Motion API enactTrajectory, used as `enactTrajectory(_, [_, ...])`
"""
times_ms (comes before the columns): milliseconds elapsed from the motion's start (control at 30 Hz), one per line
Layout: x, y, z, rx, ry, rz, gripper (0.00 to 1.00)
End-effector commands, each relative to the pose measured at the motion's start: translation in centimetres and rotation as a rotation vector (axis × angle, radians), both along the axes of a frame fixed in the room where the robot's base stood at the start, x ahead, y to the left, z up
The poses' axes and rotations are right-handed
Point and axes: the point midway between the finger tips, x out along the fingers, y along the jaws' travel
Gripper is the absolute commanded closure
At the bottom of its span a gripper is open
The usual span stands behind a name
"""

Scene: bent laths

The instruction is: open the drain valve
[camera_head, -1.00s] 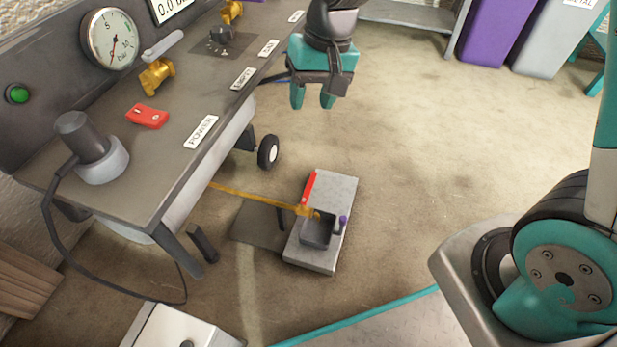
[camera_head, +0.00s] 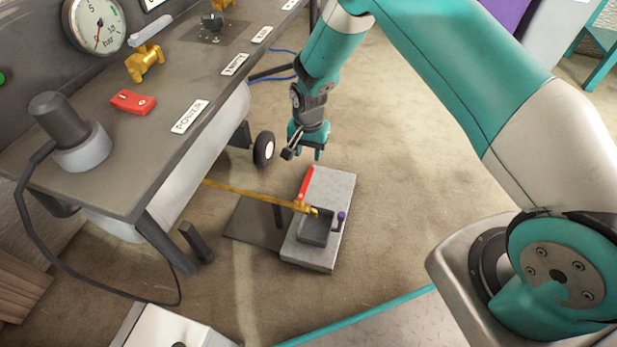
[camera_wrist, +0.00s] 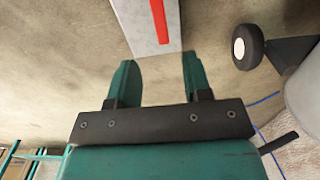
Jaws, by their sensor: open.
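The drain valve shows as a red lever (camera_head: 305,187) at the end of a thin brass pipe (camera_head: 250,193) that comes from under the bench. The lever lies roughly crosswise to the pipe, above the grey block (camera_head: 332,185), and its near end meets the brass spout (camera_head: 311,210). My gripper (camera_head: 306,156) is open and empty, pointing down beyond the lever's far end. In the wrist view the red lever (camera_wrist: 160,20) appears at the top, beyond the open fingertips (camera_wrist: 158,70) and roughly in line with the gap. I see no contact.
The block has a dark basin (camera_head: 316,228) and a purple knob (camera_head: 341,216). A bench wheel (camera_head: 263,148) is close left of my gripper. The bench (camera_head: 150,190) bears a gauge, a red switch and a brass valve. Floor right of the block is clear.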

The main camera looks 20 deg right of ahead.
Motion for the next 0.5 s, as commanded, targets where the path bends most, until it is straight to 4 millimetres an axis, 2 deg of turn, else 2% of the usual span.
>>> enactTrajectory(33, [-0.1,0.0,-1.9,0.000,0.003,0.000,0.55])
enactTrajectory(200, [-0.1,0.0,-5.6,0.000,0.002,0.001,0.55])
enactTrajectory(400, [-0.1,0.0,-8.5,0.000,0.001,0.001,0.55])
enactTrajectory(500, [0.0,0.0,-9.2,0.001,0.001,0.001,0.55])
